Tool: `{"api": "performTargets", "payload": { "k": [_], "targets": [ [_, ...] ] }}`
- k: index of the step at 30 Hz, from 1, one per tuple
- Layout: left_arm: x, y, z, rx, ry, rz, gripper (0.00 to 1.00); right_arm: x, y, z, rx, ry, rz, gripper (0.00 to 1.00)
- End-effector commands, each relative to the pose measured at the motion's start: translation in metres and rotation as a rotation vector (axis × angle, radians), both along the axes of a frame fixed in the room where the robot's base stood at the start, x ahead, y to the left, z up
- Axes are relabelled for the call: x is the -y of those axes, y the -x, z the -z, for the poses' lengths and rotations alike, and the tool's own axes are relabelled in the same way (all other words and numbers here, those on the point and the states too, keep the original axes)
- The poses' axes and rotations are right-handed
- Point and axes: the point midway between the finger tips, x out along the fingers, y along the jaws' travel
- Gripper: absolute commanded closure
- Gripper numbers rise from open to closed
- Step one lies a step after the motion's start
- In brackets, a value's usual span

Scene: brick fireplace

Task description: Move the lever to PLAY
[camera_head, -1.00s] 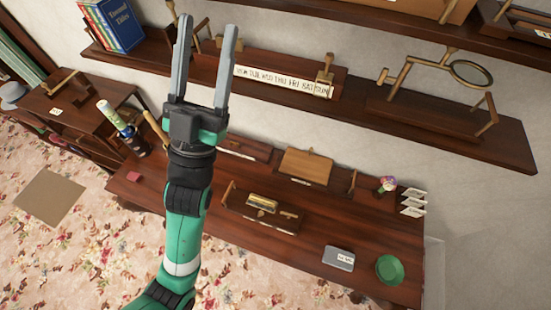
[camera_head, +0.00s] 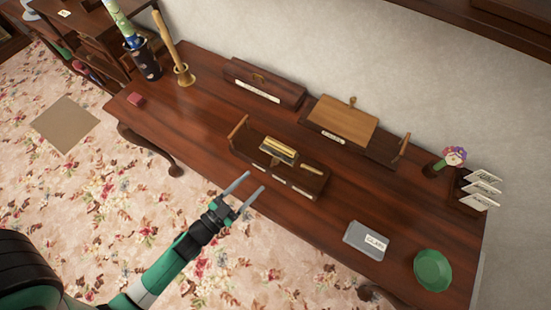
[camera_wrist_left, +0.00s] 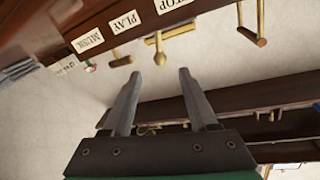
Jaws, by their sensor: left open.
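The dark wooden box (camera_head: 300,182) with a gold cylinder (camera_head: 278,149) on top stands near the table's front edge in the head view. Its front labels are too small to read there. In the left wrist view, the box front appears at the top with labels MUSIC (camera_wrist_left: 88,40), PLAY (camera_wrist_left: 125,22) and STOP (camera_wrist_left: 177,4). A round-knobbed brass lever (camera_wrist_left: 159,58) juts out near the gap between PLAY and STOP. My left gripper (camera_head: 256,181) is open and empty, in front of the box's left part. The lever shows ahead of and between its fingertips, apart from them. My right gripper is not visible.
The table (camera_head: 200,120) also holds a closed dark case (camera_head: 263,84), a wooden board (camera_head: 342,121), a grey box (camera_head: 366,240), a green bowl (camera_head: 433,270) and a card rack (camera_head: 463,192). The table's left part is mostly clear.

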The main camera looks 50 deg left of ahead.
Motion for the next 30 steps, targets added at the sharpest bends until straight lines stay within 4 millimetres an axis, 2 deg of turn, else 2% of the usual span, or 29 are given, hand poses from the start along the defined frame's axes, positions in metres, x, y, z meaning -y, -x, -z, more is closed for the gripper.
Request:
{"api": "performTargets", "payload": {
  "k": [9,15,25,26,30],
  "targets": [
    [-0.006,-0.068,0.000,0.005,-0.001,0.003,0.41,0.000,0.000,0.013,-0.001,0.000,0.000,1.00],
    [-0.010,-0.099,0.000,0.002,0.001,0.002,0.41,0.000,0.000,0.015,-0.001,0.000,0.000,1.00],
    [-0.011,-0.106,0.000,0.001,0.000,0.001,0.41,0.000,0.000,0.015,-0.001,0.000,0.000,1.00],
    [-0.011,-0.106,0.000,0.001,0.000,0.001,0.43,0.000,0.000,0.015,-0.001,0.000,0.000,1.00],
    [-0.011,-0.106,0.000,0.001,0.000,0.000,0.68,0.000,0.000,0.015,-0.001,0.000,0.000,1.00]
  ]
}}
